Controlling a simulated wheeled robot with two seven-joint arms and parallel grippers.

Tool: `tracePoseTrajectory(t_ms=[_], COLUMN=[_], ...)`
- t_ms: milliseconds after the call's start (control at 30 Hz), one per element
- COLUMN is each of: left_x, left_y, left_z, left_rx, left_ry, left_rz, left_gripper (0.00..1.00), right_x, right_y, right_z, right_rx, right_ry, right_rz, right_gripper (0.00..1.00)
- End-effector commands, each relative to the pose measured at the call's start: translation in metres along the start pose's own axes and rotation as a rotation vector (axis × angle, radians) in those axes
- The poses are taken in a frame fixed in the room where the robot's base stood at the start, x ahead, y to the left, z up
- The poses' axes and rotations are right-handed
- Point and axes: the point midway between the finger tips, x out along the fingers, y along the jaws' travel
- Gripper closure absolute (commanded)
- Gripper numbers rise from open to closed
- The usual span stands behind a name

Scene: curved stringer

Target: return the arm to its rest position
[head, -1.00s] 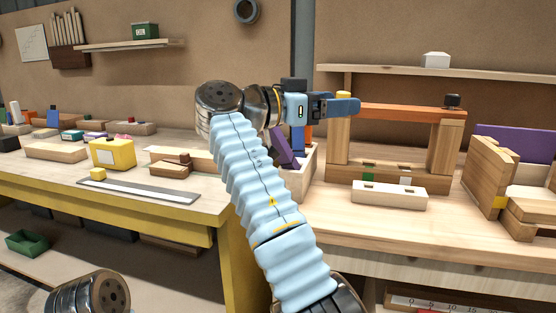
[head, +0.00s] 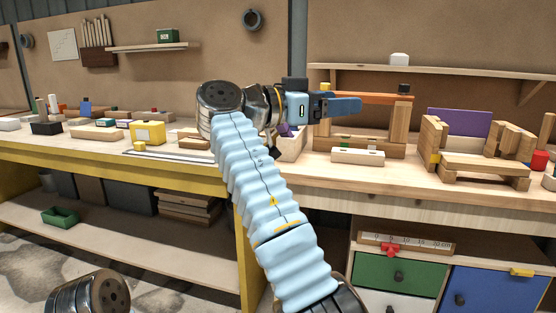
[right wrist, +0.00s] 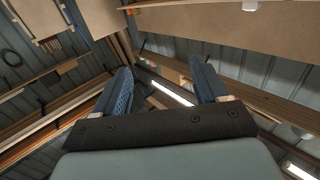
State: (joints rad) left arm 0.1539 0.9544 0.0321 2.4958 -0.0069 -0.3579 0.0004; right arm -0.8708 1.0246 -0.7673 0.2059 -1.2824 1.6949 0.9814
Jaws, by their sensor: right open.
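My right arm (head: 255,170) rises from the bottom of the head view, bent at the elbow, with its forearm pointing right. My right gripper (head: 345,106) is raised above the workbench, in front of the wooden frame with the orange curved bar (head: 372,98) in the picture. In the right wrist view the two blue fingers of the right gripper (right wrist: 160,88) are spread apart with nothing between them. A rounded metal part of mine (head: 92,295) shows at the bottom left. My left gripper is not in view.
The right workbench (head: 330,173) carries a pale block (head: 358,156) and a wooden cradle (head: 470,165). The left bench (head: 100,148) holds a yellow box (head: 148,133) and several blocks. Drawers (head: 400,272) sit below. Wall shelves (head: 440,72) run behind.

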Motion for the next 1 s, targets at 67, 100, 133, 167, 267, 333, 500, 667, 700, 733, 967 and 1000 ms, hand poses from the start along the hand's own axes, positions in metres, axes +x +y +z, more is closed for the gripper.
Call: tracePoseTrajectory(t_ms=[67,100,133,167,267,333,500,667,700,733,967,1000], left_x=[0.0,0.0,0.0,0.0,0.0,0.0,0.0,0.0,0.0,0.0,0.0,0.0], left_y=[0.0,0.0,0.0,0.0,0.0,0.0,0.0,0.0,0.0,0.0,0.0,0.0], left_z=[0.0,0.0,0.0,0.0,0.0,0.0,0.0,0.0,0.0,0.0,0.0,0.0], left_rx=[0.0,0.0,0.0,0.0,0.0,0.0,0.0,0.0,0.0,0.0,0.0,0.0], left_ry=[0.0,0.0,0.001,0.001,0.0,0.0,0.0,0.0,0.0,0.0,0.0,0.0], left_rz=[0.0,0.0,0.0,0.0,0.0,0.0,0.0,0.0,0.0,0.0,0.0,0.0], left_gripper=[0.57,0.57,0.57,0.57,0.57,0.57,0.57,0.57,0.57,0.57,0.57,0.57], right_x=[0.006,0.009,0.011,0.013,0.021,0.026,0.047,0.072,0.079,0.085,0.135,0.141], right_y=[-0.007,-0.011,-0.013,-0.016,-0.026,-0.034,-0.058,-0.085,-0.092,-0.098,-0.135,-0.138], right_z=[0.007,0.01,0.013,0.015,0.025,0.033,0.063,0.108,0.123,0.135,0.28,0.31], right_rx=[-0.03,-0.043,-0.054,-0.065,-0.105,-0.135,-0.238,-0.368,-0.406,-0.437,-0.719,-0.765], right_ry=[-0.007,-0.011,-0.012,-0.014,-0.025,-0.033,-0.064,-0.115,-0.132,-0.146,-0.333,-0.375], right_rz=[-0.009,-0.014,-0.017,-0.021,-0.035,-0.048,-0.089,-0.148,-0.166,-0.182,-0.365,-0.405], right_gripper=[0.27,0.27,0.27,0.27,0.27,0.27,0.27,0.27,0.27,0.27,0.27,0.27])
